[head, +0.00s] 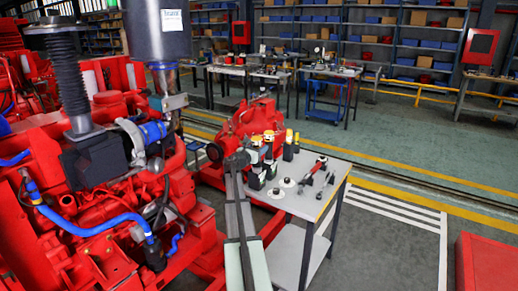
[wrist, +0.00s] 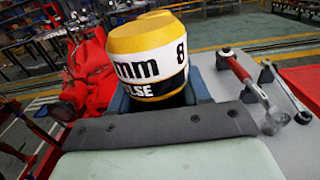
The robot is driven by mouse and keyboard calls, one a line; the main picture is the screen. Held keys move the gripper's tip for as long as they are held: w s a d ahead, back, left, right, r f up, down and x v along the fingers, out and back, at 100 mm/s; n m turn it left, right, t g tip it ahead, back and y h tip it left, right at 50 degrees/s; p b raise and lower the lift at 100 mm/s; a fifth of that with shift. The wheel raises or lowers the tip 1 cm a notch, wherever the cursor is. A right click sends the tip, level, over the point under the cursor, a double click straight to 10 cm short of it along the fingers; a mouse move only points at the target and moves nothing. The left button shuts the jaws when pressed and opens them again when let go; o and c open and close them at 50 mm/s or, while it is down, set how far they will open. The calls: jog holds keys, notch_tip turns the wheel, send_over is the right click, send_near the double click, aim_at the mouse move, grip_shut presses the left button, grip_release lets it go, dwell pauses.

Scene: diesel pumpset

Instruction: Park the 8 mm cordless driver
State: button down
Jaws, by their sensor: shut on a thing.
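The 8 mm cordless driver (wrist: 150,62) fills the middle of the wrist view. It has a yellow cap and a black and white band reading "mm 8" and "LSE". My gripper (wrist: 160,98) is shut on it, with a jaw at either side of its body. Its lower part is hidden behind the dark bar of my gripper. Which one I hold is hard to tell there. Whether its base touches the table is hidden.
Two white round pieces (head: 287,182) lie near the table's front. A red-handled tool (head: 317,167) and a grey wrench (wrist: 275,82) lie to the right. The red engine (head: 110,190) crowds the left. The table's right front corner is clear.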

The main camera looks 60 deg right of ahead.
jog(key=shift+f, duration=0.55)
jog(key=shift+c, duration=2.3)
grip_release()
jog(key=shift+f, duration=0.1)
jog(key=shift+a, duration=0.1)
jog(key=a, duration=1.3)
jog(key=shift+a, duration=0.3)
